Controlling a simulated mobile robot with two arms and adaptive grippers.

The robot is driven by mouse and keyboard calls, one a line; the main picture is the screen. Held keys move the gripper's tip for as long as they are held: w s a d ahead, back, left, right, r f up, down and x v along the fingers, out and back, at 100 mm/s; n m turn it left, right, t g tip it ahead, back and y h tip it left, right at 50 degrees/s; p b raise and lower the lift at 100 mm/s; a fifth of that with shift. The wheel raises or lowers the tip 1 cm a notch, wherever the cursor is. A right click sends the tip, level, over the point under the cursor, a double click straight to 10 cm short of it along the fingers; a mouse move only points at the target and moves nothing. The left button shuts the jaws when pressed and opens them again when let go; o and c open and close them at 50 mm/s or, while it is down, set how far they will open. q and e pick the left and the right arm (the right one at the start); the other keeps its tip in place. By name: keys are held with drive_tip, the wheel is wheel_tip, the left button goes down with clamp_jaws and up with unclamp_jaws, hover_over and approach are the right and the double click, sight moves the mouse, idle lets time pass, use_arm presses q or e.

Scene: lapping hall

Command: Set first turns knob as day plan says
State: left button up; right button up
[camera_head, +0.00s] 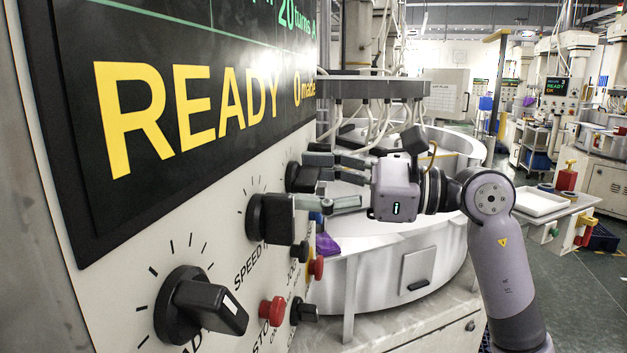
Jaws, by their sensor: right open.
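The nearest knob (200,306) has a partly cut-off label. The screen (190,100) reads READY in yellow, with "20 turns" in green above. My left gripper is out of view.
Red buttons (272,311) and small black switches sit below the knobs. A round lapping machine (390,275) stands behind my right arm.

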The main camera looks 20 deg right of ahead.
drive_tip(key=shift+c, duration=0.5)
drive_tip(key=c, duration=1.1)
drive_tip(key=shift+o, duration=0.2)
drive_tip(key=shift+m, duration=0.4)
drive_tip(key=shift+s+m+p, duration=0.15)
drive_tip(key=shift+m+p, duration=0.35)
drive_tip(key=shift+m, duration=2)
drive_tip(key=o, duration=1.2)
drive_tip(key=shift+c, duration=0.2)
